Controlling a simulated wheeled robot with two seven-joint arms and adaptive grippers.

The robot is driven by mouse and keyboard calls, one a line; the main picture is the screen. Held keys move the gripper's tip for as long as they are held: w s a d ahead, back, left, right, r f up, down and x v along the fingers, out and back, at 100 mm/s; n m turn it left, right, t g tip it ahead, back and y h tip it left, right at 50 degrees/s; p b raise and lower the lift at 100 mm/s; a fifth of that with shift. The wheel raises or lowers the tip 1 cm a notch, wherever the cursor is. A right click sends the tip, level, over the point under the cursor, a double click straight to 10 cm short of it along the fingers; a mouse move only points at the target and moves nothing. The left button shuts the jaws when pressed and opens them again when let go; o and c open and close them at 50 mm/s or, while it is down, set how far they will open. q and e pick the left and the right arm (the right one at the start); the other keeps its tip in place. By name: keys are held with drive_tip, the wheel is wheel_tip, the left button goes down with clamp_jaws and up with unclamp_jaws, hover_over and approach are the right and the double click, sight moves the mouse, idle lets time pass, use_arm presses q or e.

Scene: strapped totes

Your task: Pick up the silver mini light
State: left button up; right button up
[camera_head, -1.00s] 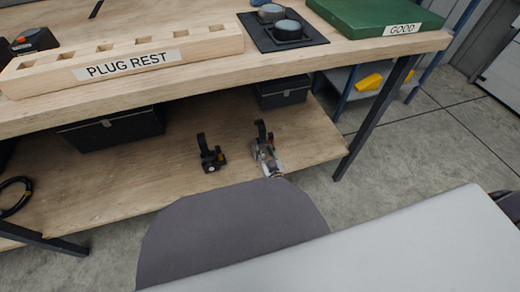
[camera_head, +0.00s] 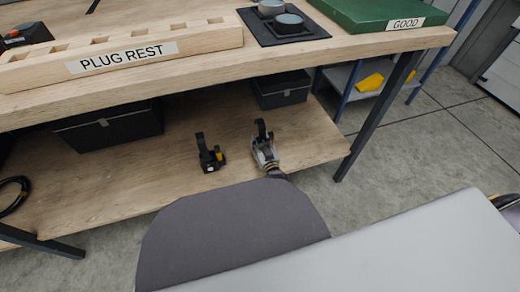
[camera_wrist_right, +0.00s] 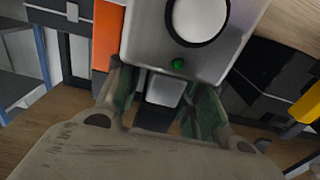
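The silver mini light (camera_head: 263,151) stands on the lower shelf of the bench, near its right front part, with a dark upright piece at its back. In the right wrist view, its silver body (camera_wrist_right: 215,55) with a round white lens and green button fills the top. My right gripper (camera_wrist_right: 160,108) is open, its green-padded fingers on either side of a pale grey block and dark piece below the body. I cannot tell whether they touch. In the head view, the right gripper (camera_head: 273,167) is small and partly hidden at the light's front. My left gripper is not in view.
A black mini light (camera_head: 210,156) stands to the left on the same shelf (camera_head: 110,185). Black cases (camera_head: 110,128) sit behind. The benchtop, with the plug rest (camera_head: 120,55), overhangs the shelf. Bare shelf lies left of the black light.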

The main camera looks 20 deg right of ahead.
drive_tip(key=shift+c, duration=1.2)
clamp_jaws()
drive_tip(key=shift+w+r, duration=0.1)
drive_tip(key=shift+r, duration=0.05)
drive_tip(key=shift+r, duration=0.15)
